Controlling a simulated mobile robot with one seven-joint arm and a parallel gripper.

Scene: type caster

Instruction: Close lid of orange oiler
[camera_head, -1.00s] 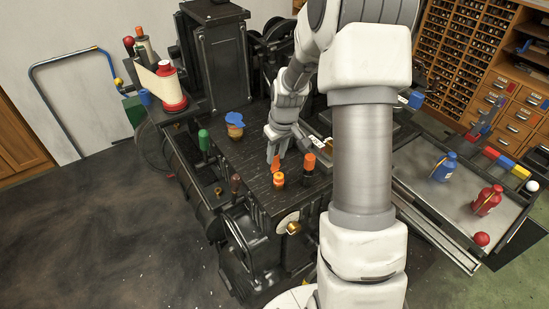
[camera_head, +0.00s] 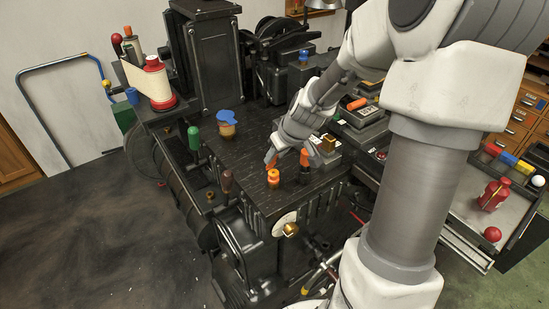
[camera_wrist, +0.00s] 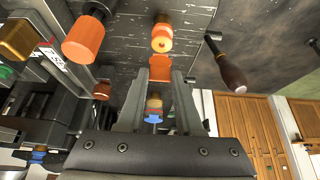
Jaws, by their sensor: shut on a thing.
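The orange oiler (camera_head: 273,178) stands near the front edge of the dark table; in the wrist view its round orange and yellow body (camera_wrist: 162,38) is just beyond the fingertips. An orange flap (camera_head: 271,158), apparently its lid, stands raised beside it on the far side. My gripper (camera_head: 276,152) reaches in tilted from the upper right. In the wrist view my gripper (camera_wrist: 160,77) has its fingers on either side of the orange flap (camera_wrist: 160,67) and is shut on it. The exact finger contact and the hinge are hard to see.
An orange-topped dark oiler or tool (camera_head: 304,158) stands close to the right of the orange oiler. A pot with a blue lid (camera_head: 230,117) stands farther back left. Green (camera_head: 194,137) and brown (camera_head: 227,181) handles line the left edge. The middle of the table is clear.

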